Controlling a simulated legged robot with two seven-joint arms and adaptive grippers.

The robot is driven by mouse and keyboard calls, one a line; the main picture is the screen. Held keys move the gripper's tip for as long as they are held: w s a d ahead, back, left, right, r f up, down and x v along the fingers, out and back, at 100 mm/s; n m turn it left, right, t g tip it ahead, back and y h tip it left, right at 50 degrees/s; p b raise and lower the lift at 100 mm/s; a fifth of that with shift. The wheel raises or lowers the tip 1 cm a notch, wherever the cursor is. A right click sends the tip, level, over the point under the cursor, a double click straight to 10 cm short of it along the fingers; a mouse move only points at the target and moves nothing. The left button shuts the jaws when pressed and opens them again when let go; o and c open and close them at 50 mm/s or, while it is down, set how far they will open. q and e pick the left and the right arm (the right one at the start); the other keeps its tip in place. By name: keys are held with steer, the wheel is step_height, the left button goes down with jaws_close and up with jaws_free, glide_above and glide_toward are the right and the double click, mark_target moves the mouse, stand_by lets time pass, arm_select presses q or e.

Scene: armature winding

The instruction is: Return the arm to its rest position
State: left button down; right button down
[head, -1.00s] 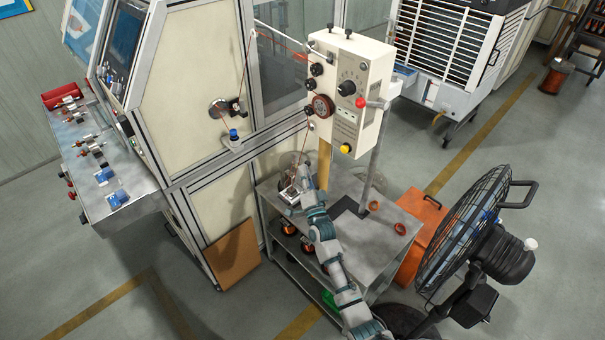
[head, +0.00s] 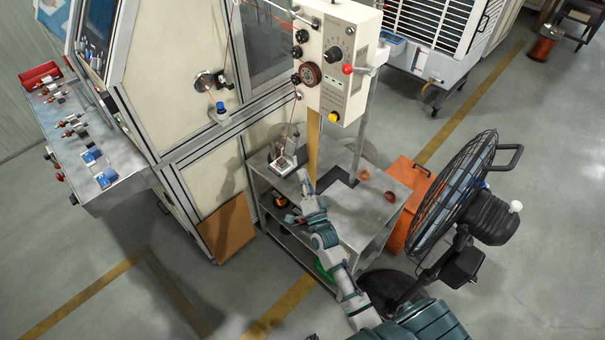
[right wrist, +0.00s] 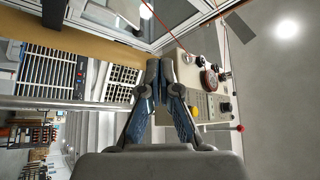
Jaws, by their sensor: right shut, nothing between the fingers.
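My right arm comes in from the bottom right of the head view, and its gripper (head: 302,177) is above the front left part of the grey metal cart (head: 375,228). The gripper is shut and empty. In the right wrist view the two fingers (right wrist: 160,66) meet at their tips with nothing between them. A small metal fixture (head: 283,160) stands on the cart just beyond the gripper, apart from it as far as I can tell. My left gripper is not in view.
The cream tension box (head: 335,65) on its post stands behind the gripper and also shows in the right wrist view (right wrist: 208,80). A black fan (head: 455,205) and an orange box (head: 400,205) stand right of the cart. The winding machine (head: 175,85) is at left. Open floor lies front left.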

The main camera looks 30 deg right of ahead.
steer(key=s+a+f+n+g+y, duration=0.1)
steer(key=a+f+n+g, duration=0.15)
steer(key=f, duration=0.85)
steer(key=s+a+f+n+g+y, duration=0.1)
steer(key=f+n+g+y, duration=0.15)
steer(key=f, duration=0.95)
steer(key=s+a+f+n+g, duration=0.1)
steer(key=s+f+g, duration=0.1)
steer(key=s+f, duration=0.35)
steer(key=s+f+n+g+b, duration=0.1)
steer(key=s+f+g, duration=0.1)
steer(key=f, duration=0.6)
steer(key=s+a+f+n+g, duration=0.1)
steer(key=s+f+g, duration=0.1)
steer(key=s+f, duration=0.3)
steer(key=s+f+n+g, duration=0.3)
steer(key=s+f+g, duration=0.2)
steer(key=s+f, duration=1.15)
steer(key=s+f+n+g, duration=0.1)
steer(key=s+f+g, duration=0.1)
steer(key=s, duration=0.8)
steer(key=s+d+f+n+g+b, duration=0.1)
steer(key=s+f+n+g, duration=0.1)
steer(key=s, duration=0.9)
steer(key=shift+s+d+f+g+h, duration=0.15)
steer(key=shift+s+f+g+h, duration=0.15)
steer(key=shift+f+g, duration=0.55)
